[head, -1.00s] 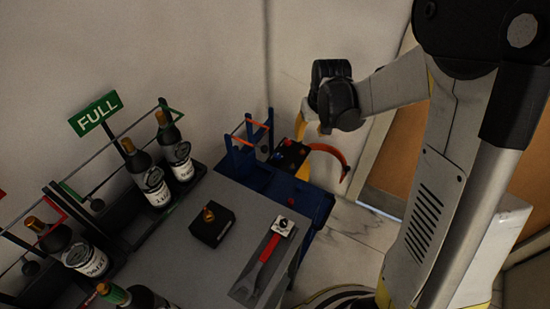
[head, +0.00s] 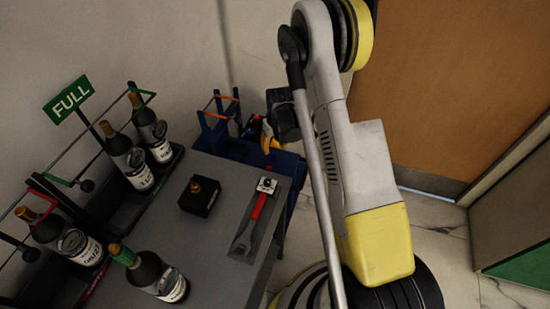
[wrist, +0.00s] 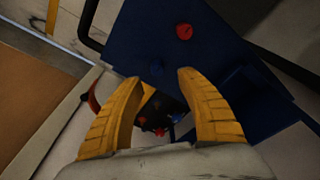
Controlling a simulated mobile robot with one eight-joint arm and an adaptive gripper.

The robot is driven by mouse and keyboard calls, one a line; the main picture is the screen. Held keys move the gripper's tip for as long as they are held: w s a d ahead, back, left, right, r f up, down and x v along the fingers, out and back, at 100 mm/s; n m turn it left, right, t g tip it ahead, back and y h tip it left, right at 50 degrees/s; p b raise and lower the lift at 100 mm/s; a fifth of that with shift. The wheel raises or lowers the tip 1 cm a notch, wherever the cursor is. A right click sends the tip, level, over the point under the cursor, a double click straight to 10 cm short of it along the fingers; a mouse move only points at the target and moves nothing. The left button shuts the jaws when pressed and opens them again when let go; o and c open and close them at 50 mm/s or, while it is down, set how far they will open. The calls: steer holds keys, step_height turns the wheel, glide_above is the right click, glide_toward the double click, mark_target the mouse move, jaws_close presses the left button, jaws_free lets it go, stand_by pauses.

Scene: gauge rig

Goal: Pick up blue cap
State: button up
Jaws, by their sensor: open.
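A small bright blue piece (wrist: 176,117), which looks like the blue cap, shows in the wrist view between my fingers, beside small red pieces on a dark block (wrist: 154,112). A darker blue round piece (wrist: 157,67) lies higher up, on the blue rig (wrist: 150,30); I cannot tell for sure which is the cap. My gripper (wrist: 152,78) is open and empty, its yellow fingers spread above the dark block. In the head view my gripper (head: 268,140) is over the far end of the blue rig (head: 236,149) and hides most of the block.
A red round piece (wrist: 184,31) sits on the blue rig. A grey table (head: 220,235) holds a black box (head: 199,197) and a red-handled tool (head: 258,207). Bottles (head: 127,160) and a green FULL sign (head: 69,98) stand left. A wooden door (head: 450,90) is right.

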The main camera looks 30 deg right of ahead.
mark_target(275, 154)
steer(key=f+b, duration=0.3)
steer(key=f, duration=0.2)
steer(key=shift+d, duration=0.2)
steer(key=c, duration=0.9)
steer(key=shift+c, duration=0.3)
steer(key=shift+r, duration=0.15)
